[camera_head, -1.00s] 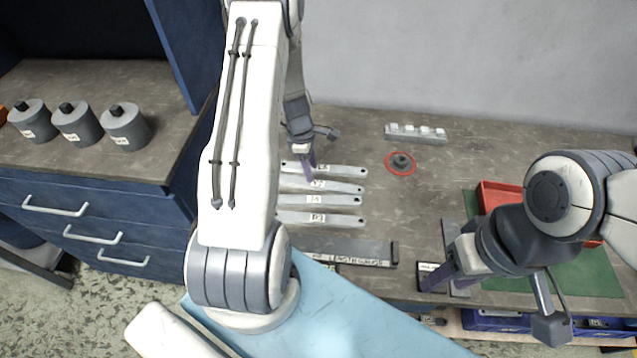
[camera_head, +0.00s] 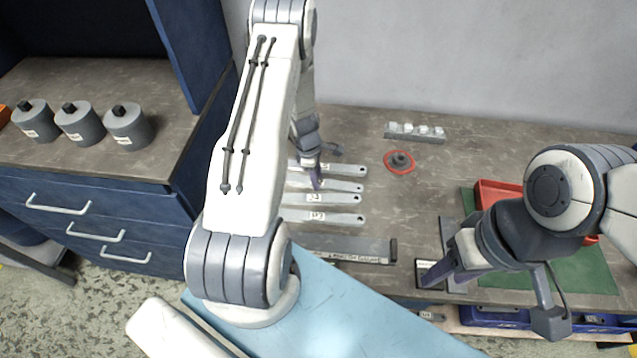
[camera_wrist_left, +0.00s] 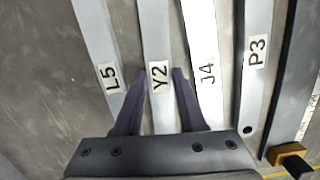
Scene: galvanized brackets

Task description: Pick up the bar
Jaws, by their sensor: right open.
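Several flat grey bars lie side by side on the workbench. In the left wrist view their labels read L5 (camera_wrist_left: 96,40), Y2 (camera_wrist_left: 156,40), J4 (camera_wrist_left: 203,45) and P3 (camera_wrist_left: 257,30). In the head view the same bars show as L5 (camera_head: 350,170), Y2 (camera_head: 348,186), J4 (camera_head: 345,199) and P3 (camera_head: 345,218). My left gripper (camera_wrist_left: 160,73) is open, with one finger on each side of the Y2 bar in the wrist view; it also shows in the head view (camera_head: 316,184). I cannot tell its height above the bar. My right gripper (camera_head: 428,278) is open, low at the right.
A dark gauge block (camera_head: 370,247) lies in front of the bars. Behind are a grey holder with white pieces (camera_head: 415,137) and a red-rimmed round part (camera_head: 399,162). A red tray (camera_head: 497,192) sits on a green mat (camera_head: 585,270). Bench between them is clear.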

